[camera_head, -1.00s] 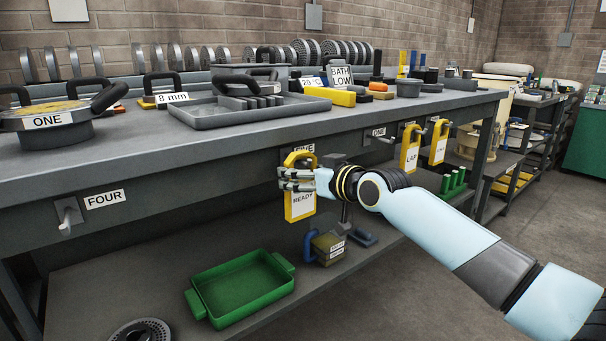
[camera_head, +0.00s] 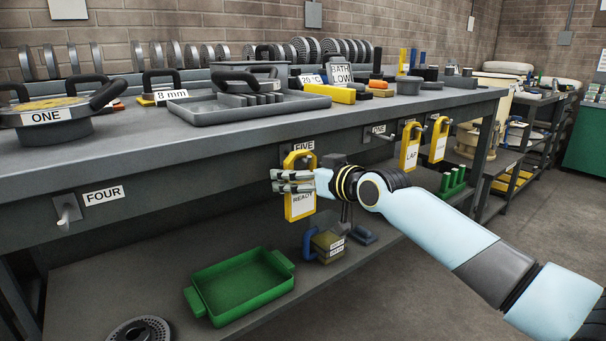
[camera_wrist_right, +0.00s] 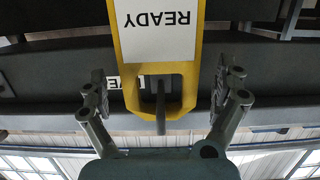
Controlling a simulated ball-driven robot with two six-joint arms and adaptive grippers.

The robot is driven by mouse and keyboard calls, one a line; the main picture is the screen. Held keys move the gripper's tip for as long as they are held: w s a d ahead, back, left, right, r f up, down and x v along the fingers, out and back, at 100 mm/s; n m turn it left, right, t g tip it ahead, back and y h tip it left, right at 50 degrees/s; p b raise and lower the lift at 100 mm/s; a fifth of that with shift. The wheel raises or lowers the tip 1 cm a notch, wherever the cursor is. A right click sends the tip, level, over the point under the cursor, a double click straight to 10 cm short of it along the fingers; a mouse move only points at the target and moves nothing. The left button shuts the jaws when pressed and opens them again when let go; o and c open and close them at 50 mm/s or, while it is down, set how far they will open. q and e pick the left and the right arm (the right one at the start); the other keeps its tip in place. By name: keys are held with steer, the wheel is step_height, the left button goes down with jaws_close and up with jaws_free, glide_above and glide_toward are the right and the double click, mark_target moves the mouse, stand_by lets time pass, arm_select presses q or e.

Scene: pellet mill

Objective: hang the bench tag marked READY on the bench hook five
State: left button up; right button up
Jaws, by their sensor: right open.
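The yellow READY tag (camera_head: 300,206) has a white face and a loop at its top. It hangs at the bench front below the FIVE label (camera_head: 304,146). In the right wrist view, which is upside down, the peg of hook five (camera_wrist_right: 160,103) shows through the opening of the tag's loop (camera_wrist_right: 188,98). My right gripper (camera_head: 276,182) is open. Its fingers stand apart on either side of the tag, with gaps visible in the right wrist view (camera_wrist_right: 160,77). In the head view the gripper hides part of the tag. My left gripper is not in view.
Hook four (camera_head: 67,210) is bare at the left. Two more yellow tags, one marked LAP (camera_head: 410,148), hang to the right. A green tray (camera_head: 240,287) and a padlock-shaped block (camera_head: 326,247) are on the lower shelf. The bench edge runs above my gripper.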

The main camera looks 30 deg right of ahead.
steer(key=shift+s, duration=0.1)
steer(key=a+v, duration=0.1)
steer(key=v, duration=1)
steer(key=shift+s+d, duration=0.45)
